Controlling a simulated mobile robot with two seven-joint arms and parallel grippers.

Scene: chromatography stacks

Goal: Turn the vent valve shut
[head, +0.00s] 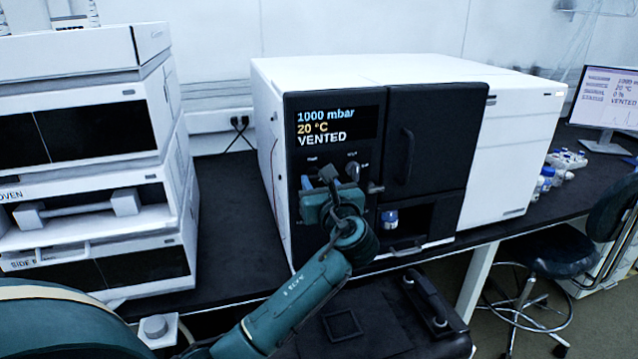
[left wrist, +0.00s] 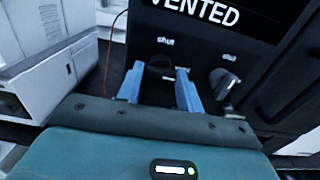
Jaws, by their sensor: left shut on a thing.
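The vent valve is on the black front panel (head: 292,190) of the white instrument (head: 370,72), below a display reading 1000 mbar, 20 °C, VENTED. My left gripper (head: 328,178) is at this panel, with its blue fingers shut on the valve knob (left wrist: 160,66). In the left wrist view the fingers (left wrist: 160,82) stand on either side of the knob, below a label reading "shut". The knob is mostly hidden, so I cannot tell its exact angle. My right gripper is not in view.
A second dark knob (left wrist: 222,82) sits just right of my fingers. A dark door with a handle (head: 407,155) and a recess with a blue-capped bottle (head: 390,219) are further right. Stacked white units (head: 80,85) stand left. A stool (head: 545,255) is at the right.

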